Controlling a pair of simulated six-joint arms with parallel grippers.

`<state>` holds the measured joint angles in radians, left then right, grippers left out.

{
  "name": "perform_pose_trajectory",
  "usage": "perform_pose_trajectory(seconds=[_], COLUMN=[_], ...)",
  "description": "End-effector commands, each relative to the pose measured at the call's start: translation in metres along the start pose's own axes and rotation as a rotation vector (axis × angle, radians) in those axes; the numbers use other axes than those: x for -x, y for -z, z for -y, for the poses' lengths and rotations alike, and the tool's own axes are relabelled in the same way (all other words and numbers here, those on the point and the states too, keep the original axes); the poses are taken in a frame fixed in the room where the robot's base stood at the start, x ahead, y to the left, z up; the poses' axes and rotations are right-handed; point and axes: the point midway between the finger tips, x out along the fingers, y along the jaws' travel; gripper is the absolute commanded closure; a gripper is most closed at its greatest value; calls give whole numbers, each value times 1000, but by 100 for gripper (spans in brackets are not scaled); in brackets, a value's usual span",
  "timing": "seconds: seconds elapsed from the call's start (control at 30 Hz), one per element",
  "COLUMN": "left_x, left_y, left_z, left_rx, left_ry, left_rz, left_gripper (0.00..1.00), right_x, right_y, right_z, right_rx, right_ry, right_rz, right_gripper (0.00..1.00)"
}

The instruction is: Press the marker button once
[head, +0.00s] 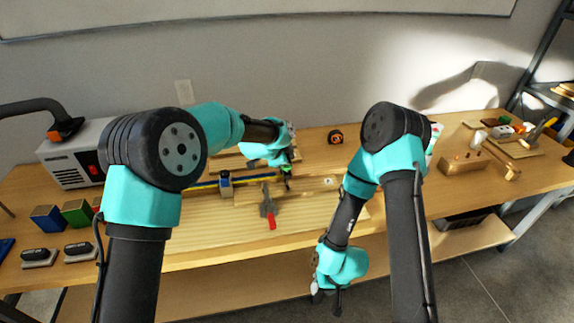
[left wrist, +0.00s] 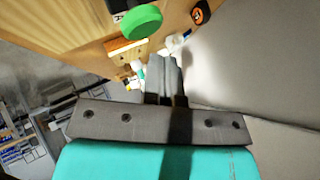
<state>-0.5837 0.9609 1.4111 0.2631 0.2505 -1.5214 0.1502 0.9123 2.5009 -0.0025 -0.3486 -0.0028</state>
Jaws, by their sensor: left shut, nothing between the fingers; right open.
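A round green button-like disc (left wrist: 140,22) on a dark base shows at the top of the left wrist view. I cannot tell for certain that it is the marker button. In the head view a bit of green (head: 289,158) shows right at my left gripper (head: 287,178), which partly hides it. My left gripper also shows in the left wrist view (left wrist: 165,72), its fingers shut and empty, apart from the green disc in that picture. Whether it touches anything is not clear. My right gripper (head: 325,293) is open and hangs low, in front of the table's edge.
A red-handled clamp (head: 269,208) lies on the wooden bench (head: 220,237). An orange and black tape measure (head: 335,136) sits at the back. A grey machine (head: 73,157) and blocks stand left. A wooden piece (head: 463,165) and small items stand right.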

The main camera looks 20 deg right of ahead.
Motion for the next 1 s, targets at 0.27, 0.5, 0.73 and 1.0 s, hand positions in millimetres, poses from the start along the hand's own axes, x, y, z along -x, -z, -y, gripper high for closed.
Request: perform_pose_trajectory(seconds=[0.27,0.5,0.73,1.0], left_x=[0,-4,-7,-6], left_y=[0,-3,-5,-5], left_z=[0,-3,-5,-5], left_rx=[0,1,-1,0], left_ry=[0,-1,-1,0], left_rz=[0,0,0,0], left_gripper=[100,100,100,100], right_x=[0,0,0,0], right_y=[0,0,0,0], right_z=[0,0,0,0], right_rx=[0,0,0,0], right_ry=[0,0,0,0], right_rz=[0,0,0,0], right_gripper=[57,57,57,57])
